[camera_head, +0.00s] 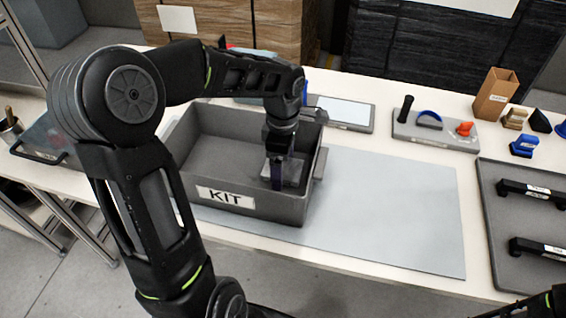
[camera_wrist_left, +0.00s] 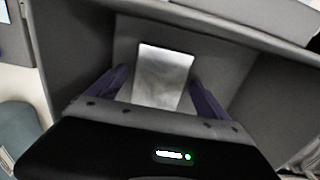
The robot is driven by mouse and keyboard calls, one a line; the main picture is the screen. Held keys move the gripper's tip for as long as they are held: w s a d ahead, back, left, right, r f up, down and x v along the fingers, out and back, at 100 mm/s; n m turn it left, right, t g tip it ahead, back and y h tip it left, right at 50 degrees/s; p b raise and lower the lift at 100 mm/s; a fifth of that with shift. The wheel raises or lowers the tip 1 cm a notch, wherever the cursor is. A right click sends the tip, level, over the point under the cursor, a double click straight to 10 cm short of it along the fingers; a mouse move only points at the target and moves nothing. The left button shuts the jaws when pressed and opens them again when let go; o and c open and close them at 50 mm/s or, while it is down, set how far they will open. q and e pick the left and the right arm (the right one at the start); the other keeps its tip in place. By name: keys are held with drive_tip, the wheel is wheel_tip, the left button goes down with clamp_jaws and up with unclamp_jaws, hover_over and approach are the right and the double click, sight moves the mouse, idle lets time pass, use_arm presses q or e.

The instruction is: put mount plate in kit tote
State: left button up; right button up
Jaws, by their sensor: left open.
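The kit tote (camera_head: 190,160) is a grey open box with a KIT label on its front wall, standing on the table. It also fills the left wrist view (camera_wrist_left: 230,28). My left gripper (camera_head: 277,180) reaches down inside the right part of the tote. In the left wrist view its two purple fingers (camera_wrist_left: 158,95) are spread open. A shiny silver plate, seemingly the mount plate (camera_wrist_left: 162,75), lies inside the tote between and beyond the fingertips. In the head view the plate (camera_head: 294,172) is partly hidden by the gripper. I cannot tell whether a finger touches it.
A grey-blue mat (camera_head: 400,205) lies clear to the right of the tote. A tray with black handles (camera_head: 490,215) sits at the far right. A grey holder (camera_head: 435,132) with small parts and a cardboard box (camera_head: 495,95) stand at the back.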

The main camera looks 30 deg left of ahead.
use_arm(q)
wheel_tip(320, 180, up, 12)
drive_tip(key=shift+r+p, duration=0.2)
drive_tip(key=shift+p, duration=0.15)
